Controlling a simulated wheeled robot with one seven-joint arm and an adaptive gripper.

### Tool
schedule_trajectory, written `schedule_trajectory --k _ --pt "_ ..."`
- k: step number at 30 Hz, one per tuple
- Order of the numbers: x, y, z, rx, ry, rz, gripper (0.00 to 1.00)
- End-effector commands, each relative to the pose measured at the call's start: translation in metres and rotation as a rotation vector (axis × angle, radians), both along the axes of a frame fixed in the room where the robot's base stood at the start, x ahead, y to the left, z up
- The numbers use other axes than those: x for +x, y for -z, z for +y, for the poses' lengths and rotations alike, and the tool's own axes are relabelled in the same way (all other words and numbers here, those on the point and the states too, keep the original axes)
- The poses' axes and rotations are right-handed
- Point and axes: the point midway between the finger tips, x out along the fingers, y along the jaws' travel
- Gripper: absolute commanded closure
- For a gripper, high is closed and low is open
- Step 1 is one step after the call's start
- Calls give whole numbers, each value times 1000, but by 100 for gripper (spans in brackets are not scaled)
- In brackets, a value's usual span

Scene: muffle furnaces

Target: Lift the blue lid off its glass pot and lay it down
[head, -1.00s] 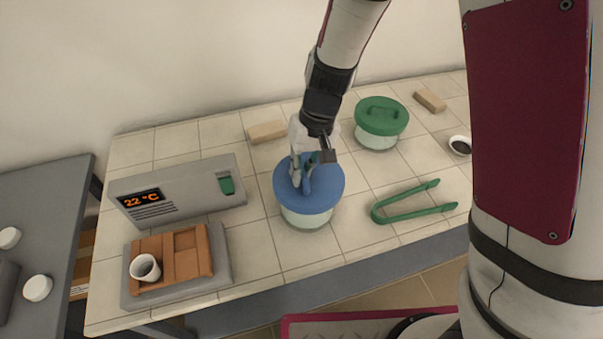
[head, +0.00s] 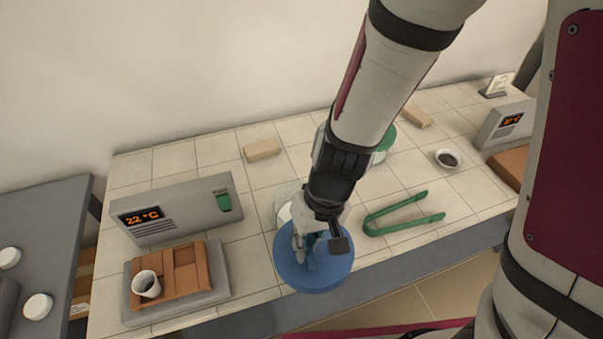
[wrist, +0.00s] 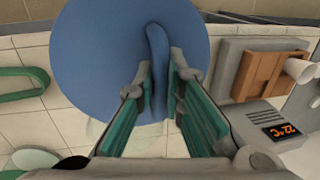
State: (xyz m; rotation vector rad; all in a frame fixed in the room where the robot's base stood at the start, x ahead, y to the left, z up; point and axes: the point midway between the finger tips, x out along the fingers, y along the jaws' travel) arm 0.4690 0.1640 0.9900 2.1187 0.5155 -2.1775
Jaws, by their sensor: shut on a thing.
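The blue lid (head: 325,272) is off its glass pot and hangs in my gripper (head: 306,258), near the front edge of the tiled table. In the wrist view the blue lid (wrist: 95,60) shows as a wide disc, and my gripper (wrist: 160,85) is shut on its upright handle (wrist: 157,45). The glass pot (head: 286,195) stands open behind the lid, partly hidden by the lid and my gripper. In the wrist view the pot shows only faintly below the lid.
A furnace (head: 180,209) with a brown block and white crucible (head: 146,284) stands left. Green tongs (head: 405,223) lie right. My arm partly hides a green-lidded pot (head: 388,138). A dark-filled bowl (head: 448,159) and second furnace (head: 497,128) are farther right. Tile between pot and left furnace is clear.

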Motion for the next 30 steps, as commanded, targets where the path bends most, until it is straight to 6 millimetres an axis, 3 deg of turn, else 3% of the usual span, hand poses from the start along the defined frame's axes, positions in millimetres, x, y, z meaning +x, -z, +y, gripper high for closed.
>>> schedule_trajectory --k 30 --pt "-3 -34 0 0 1 -1 100"
